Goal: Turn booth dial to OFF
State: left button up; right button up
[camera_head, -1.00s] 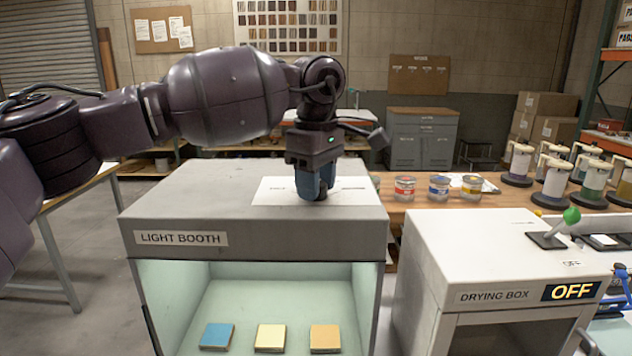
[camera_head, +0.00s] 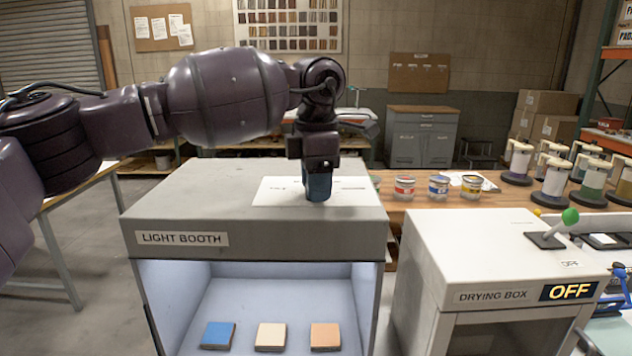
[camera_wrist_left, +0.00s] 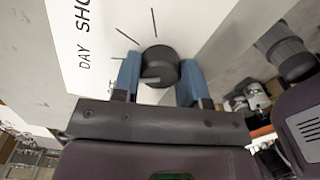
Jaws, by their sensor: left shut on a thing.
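The light booth (camera_head: 160,222) stands in front of me with its label on the front. A white dial plate (camera_head: 350,191) lies on its top. My left gripper (camera_head: 319,190) reaches down onto the plate and hides the dial in the head view. In the left wrist view, the round black dial knob (camera_wrist_left: 159,66) sits between the two blue fingers of my left gripper (camera_wrist_left: 160,80), which is shut on it. The plate there reads DAY and part of another word, with tick lines around the knob. The booth interior glows bluish white. My right gripper is not in view.
Three colour chips, including a blue one (camera_head: 217,335), lie inside the booth. The drying box (camera_head: 470,245) stands at right, its sign reading OFF, with a green-tipped lever (camera_head: 570,216) on top. Paint cans and several dispensers stand on the wooden bench behind.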

pick_arm(q)
jog(key=shift+r+n, duration=0.1)
jog(key=shift+n, duration=3.2)
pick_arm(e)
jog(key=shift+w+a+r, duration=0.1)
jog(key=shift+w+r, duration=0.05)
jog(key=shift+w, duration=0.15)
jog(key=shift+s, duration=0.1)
pick_arm(q)
jog(key=o, duration=0.9)
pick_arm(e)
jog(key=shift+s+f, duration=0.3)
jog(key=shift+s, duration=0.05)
